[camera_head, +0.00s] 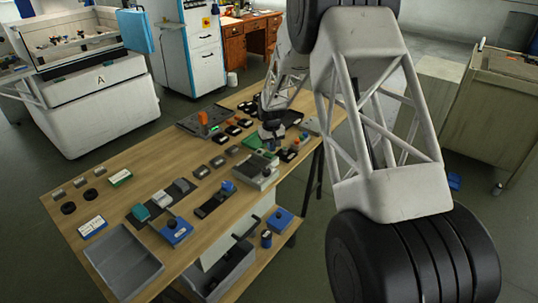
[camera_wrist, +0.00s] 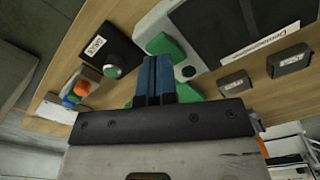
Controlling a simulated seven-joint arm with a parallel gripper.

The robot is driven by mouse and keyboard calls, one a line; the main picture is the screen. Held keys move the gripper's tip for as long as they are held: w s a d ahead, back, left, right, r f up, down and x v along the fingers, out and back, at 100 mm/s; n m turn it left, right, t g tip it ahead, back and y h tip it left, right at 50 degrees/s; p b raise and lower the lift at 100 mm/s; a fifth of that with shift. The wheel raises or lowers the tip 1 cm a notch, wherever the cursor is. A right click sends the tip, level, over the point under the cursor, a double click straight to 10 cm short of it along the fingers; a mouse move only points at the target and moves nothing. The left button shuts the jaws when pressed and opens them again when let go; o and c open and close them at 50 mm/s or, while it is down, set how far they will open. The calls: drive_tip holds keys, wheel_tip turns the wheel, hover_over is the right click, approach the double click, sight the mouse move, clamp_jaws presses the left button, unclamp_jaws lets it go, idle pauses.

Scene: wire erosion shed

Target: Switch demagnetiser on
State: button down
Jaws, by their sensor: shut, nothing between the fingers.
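In the wrist view the demagnetiser (camera_wrist: 228,24) is a grey body with a large black top plate and a white label that seems to read "Demagnetiser". A green part (camera_wrist: 163,44) and a small dark round knob (camera_wrist: 188,71) sit at its near end. My gripper (camera_wrist: 155,60) has blue fingers, shut together and empty, right over the green part and hiding some of it. I cannot tell whether they touch, or which way the switch is set. In the head view my gripper (camera_head: 271,143) is low over the table's far half, its tips hard to make out.
A black box (camera_wrist: 108,50) with a green button and white label stands left of the fingers. Small dark blocks (camera_wrist: 288,60) lie right.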

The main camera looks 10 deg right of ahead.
sight(272, 155)
drive_tip(key=shift+f, duration=1.3)
idle(1.8)
drive_tip(key=shift+r, duration=3.5)
drive_tip(key=shift+r, duration=0.1)
drive_tip(key=shift+s+r, duration=0.2)
drive_tip(key=s+d+r+m+t, duration=0.1)
drive_tip(key=s+d+r, duration=0.1)
drive_tip(key=s+r, duration=1)
drive_tip(key=s+d+r+m, duration=0.1)
drive_tip(key=s+d+r, duration=0.1)
drive_tip(key=s+r, duration=0.95)
drive_tip(key=s+d+m+t, duration=0.1)
drive_tip(key=s, duration=3.2)
drive_tip(key=shift+s+d+f+t, duration=0.2)
drive_tip(key=shift+s+f+t, duration=0.1)
drive_tip(key=shift+f, duration=0.05)
